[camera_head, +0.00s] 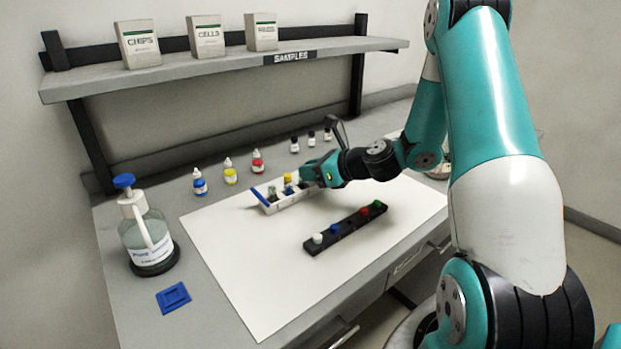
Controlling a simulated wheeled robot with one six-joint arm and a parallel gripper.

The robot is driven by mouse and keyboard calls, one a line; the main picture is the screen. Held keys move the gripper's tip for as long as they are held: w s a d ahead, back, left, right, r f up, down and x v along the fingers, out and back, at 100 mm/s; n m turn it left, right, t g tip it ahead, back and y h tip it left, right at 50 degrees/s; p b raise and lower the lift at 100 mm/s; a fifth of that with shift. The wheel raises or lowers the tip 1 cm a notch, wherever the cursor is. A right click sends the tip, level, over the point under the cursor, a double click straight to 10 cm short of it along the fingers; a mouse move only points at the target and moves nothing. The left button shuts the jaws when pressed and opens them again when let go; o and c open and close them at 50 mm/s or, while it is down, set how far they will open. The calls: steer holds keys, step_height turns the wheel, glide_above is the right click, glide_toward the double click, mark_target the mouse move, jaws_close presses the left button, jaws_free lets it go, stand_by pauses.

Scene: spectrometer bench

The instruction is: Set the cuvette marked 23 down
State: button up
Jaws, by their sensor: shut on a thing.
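My gripper (308,181) is at the right end of a small white rack (288,204), low over the white mat. It is shut on a cuvette, which its fingers mostly hide; no number can be read from here. A cuvette with a yellow top (288,178) shows just left of the fingers, and a grey-green one (273,193) stands in the rack farther left. I cannot tell whether the held cuvette touches the rack. A blue strip (258,194) lies along the rack's left end.
A black rack (347,229) with white, blue, red and green caps lies in front. Blue (200,186), yellow (230,176) and red (257,163) dropper bottles stand behind. A wash bottle (146,240) and blue square (173,297) are left. The front white mat (262,290) is clear.

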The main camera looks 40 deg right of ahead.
steer(key=shift+f, duration=0.8)
steer(key=shift+f, duration=0.2)
steer(key=o, duration=0.4)
steer(key=shift+o, duration=0.2)
steer(key=shift+r, duration=0.1)
